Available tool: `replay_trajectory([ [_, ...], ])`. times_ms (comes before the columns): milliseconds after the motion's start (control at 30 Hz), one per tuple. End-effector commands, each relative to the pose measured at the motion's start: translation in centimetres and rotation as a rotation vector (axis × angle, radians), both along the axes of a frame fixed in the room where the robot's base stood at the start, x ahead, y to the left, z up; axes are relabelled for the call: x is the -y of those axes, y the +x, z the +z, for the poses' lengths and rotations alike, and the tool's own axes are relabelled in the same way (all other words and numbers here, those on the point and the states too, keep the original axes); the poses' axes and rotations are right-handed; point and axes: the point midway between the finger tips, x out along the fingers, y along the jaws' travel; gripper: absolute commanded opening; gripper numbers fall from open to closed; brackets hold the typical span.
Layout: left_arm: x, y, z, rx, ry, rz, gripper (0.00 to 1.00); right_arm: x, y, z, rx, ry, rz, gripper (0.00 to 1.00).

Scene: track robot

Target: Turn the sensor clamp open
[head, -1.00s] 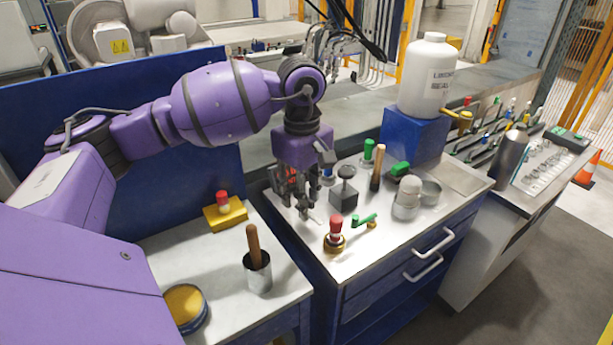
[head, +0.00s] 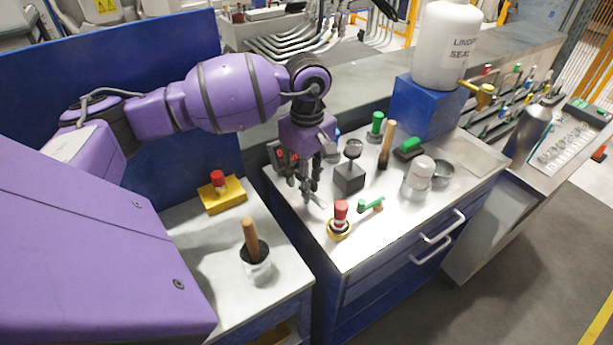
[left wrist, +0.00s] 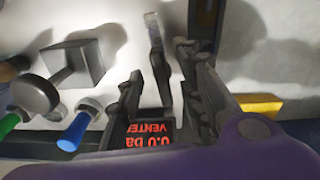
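My left gripper (head: 310,196) points down over the left part of the metal-topped cabinet. In the left wrist view its two dark fingers (left wrist: 160,75) stand apart. A thin grey bar-like piece (left wrist: 154,40), possibly the sensor clamp's lever, shows between them with its pale end beyond the fingers; I cannot tell whether a finger touches it. Behind the fingers a dark display (left wrist: 150,136) shows red upside-down text, "0.0 ba" and "VENTE", partly cut off. The clamp's body is hidden by the gripper in the head view. My right gripper is not in view.
A dark block with a round-topped post (head: 349,178) stands close right of the gripper. A red-knobbed brass fitting (head: 339,222) and a green-handled valve (head: 371,205) are in front. A blue stand (head: 428,108) bears a white bottle (head: 446,45). A yellow block (head: 223,196) sits left.

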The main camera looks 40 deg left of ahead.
Motion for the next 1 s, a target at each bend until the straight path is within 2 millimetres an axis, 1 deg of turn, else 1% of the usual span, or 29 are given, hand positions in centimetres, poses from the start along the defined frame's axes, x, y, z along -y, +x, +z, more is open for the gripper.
replay_trajectory([
  [133,0.00,-0.01,-0.65,0.000,0.000,0.000,0.34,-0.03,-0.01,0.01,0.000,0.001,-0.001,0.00],
  [333,-0.01,-0.01,-0.72,0.000,0.000,0.000,0.34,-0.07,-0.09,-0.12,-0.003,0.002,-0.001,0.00],
  [367,-0.01,-0.02,-0.72,0.000,0.000,0.000,0.32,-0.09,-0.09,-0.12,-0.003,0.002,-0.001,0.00],
  [600,-0.01,-0.01,-0.70,0.000,0.000,0.000,0.01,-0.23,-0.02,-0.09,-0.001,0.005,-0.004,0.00],
  [867,-0.02,-0.01,-0.68,0.000,0.000,0.007,0.00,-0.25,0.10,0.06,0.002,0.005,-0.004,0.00],
  [1000,-0.03,0.00,-0.69,0.000,0.001,0.039,0.00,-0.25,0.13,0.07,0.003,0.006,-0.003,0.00],
])
